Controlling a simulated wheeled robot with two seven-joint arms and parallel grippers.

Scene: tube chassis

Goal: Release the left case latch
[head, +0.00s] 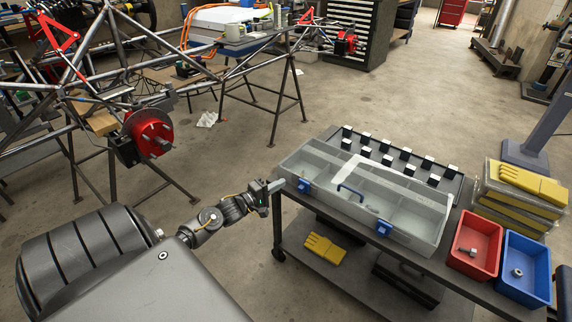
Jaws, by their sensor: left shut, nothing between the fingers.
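The clear-lidded grey case (415,241) lies on the cart top with its lid down. Its left latch (304,186) is a blue tab at the front left. My left gripper (279,184) is shut and empty, just left of the left latch, near the case's front left corner. I cannot tell whether it touches the case. Whether the left latch is fastened is too small to tell. My right gripper is not in view.
Behind the case is a dark rack with several pegs (406,154). To the right are a red bin (475,243), a blue bin (525,267) and stacked cases with yellow gloves (527,181). A tube chassis (100,75) stands at the upper left. Open floor lies between.

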